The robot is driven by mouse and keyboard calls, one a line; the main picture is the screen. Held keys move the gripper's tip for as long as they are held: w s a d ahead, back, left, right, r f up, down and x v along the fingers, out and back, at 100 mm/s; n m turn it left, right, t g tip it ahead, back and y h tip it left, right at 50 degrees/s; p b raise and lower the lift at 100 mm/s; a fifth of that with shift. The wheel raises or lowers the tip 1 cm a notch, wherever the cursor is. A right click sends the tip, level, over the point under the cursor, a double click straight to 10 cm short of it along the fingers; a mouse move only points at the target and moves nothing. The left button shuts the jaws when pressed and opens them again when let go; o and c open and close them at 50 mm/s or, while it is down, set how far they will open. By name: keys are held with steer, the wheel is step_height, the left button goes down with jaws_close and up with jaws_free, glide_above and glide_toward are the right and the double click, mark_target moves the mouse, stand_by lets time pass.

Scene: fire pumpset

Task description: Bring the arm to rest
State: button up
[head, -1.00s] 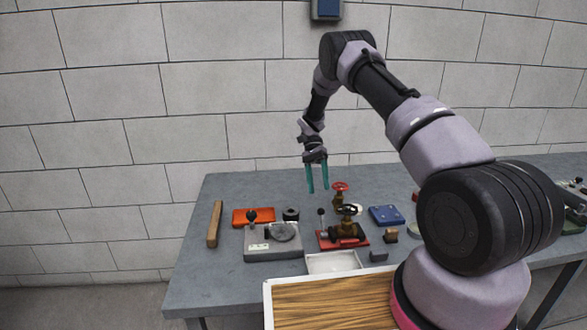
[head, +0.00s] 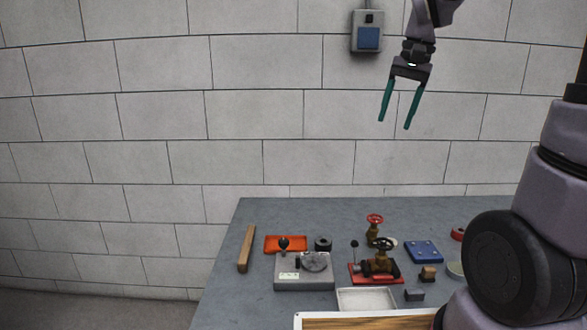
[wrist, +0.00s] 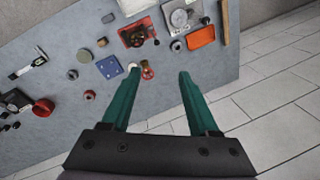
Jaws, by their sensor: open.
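My gripper (head: 396,105) is open and empty, with two green fingers pointing down. In the head view it is high in front of the block wall, well above the table. In the wrist view my gripper (wrist: 155,98) has its fingers apart with nothing between them, and the table lies far below. The upper arm links are partly cut off by the top and right edges of the head view.
The grey table (head: 225,300) holds a valve on a red base (head: 378,268), a grey device (head: 304,272), an orange case (head: 286,244), a blue plate (head: 423,251), a wooden bar (head: 246,248) and a white tray (head: 367,299). A wall box (head: 368,32) hangs left of my gripper.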

steer(key=s+r+t, duration=0.1)
steer(key=s+t, duration=0.2)
steer(key=s, duration=0.3)
steer(key=s+d+r+n+t, duration=0.1)
steer(key=s+r+t, duration=0.1)
steer(key=s, duration=0.5)
steer(key=shift+t, duration=0.4)
